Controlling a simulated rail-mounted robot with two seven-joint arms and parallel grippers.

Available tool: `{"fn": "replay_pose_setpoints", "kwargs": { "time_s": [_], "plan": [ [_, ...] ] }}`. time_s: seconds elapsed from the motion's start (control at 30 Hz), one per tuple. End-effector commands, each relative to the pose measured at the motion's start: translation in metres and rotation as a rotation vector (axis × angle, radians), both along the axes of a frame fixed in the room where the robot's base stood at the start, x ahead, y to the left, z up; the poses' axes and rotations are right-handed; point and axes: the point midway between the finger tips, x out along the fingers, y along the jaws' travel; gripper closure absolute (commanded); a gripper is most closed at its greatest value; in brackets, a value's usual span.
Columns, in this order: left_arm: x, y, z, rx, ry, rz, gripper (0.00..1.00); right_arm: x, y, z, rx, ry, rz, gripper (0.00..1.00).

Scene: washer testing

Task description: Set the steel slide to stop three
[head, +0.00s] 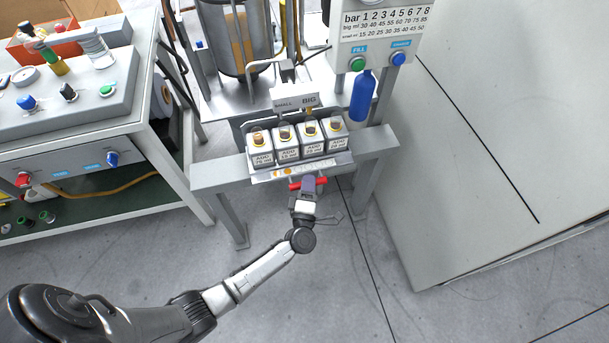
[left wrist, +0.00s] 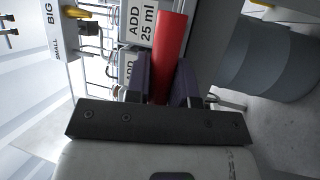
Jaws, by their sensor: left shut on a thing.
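My left gripper (head: 308,184) is shut on a red bar-shaped handle (head: 294,186), at the front of the steel stand. In the left wrist view the red handle (left wrist: 170,45) runs between the two purple fingers of the gripper (left wrist: 165,80). A steel strip (head: 318,166) with orange round marks at its left lies just behind the handle, below the row of boxes. I cannot make out which stop the slide is at. My right gripper does not show.
Several white boxes labelled "ADD" (head: 286,150) stand in a row behind the handle, under a SMALL/BIG sign (head: 296,102). A blue cylinder (head: 362,97) hangs at the right below the FILL button (head: 357,64). A workbench (head: 75,130) stands left. Floor in front is open.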

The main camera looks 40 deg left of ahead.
Motion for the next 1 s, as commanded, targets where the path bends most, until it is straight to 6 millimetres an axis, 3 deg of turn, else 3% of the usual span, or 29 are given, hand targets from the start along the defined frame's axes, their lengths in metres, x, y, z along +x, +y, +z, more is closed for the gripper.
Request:
{"fn": "replay_pose_setpoints", "kwargs": {
  "time_s": [0.47,0.5,0.7,1.0],
  "plan": [
    [-0.001,-0.0031,0.0003,0.0,-0.001,-0.013,1.0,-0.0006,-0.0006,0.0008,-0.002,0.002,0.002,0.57],
    [-0.001,-0.0031,0.0003,0.0,-0.001,-0.013,0.75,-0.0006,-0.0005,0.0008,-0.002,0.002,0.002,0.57],
    [-0.0009,-0.0028,0.0001,0.0,0.0,-0.011,0.55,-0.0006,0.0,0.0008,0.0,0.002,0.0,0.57],
    [-0.0021,-0.0031,-0.0004,0.0,0.001,-0.011,0.52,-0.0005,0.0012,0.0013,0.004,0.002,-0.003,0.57]
  ]
}}
